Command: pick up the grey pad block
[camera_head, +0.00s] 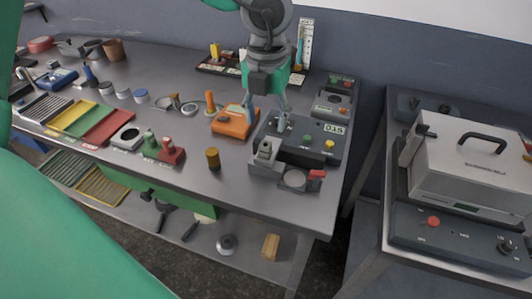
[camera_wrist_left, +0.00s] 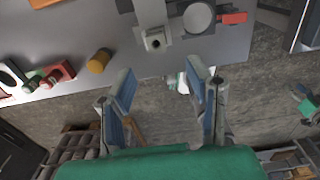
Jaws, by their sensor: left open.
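A small grey block (camera_head: 265,150) with a dark round mark, which looks like the grey pad block, stands at the front of the dark device (camera_head: 318,148) near the table's right end. In the left wrist view the block (camera_wrist_left: 155,39) is beyond the fingertips, between the two finger lines and apart from them. My left gripper (camera_head: 264,119) points down over the device, behind the block in the head view. Its fingers (camera_wrist_left: 160,72) are spread with nothing between them. My right gripper is not in view.
An orange block (camera_head: 234,125) stands left of the gripper. A brown cylinder (camera_head: 213,158) is left of the grey block. A round plate with a red handle (camera_head: 317,175) lies right of it. A silver press-like machine (camera_head: 475,165) stands on a separate bench at right.

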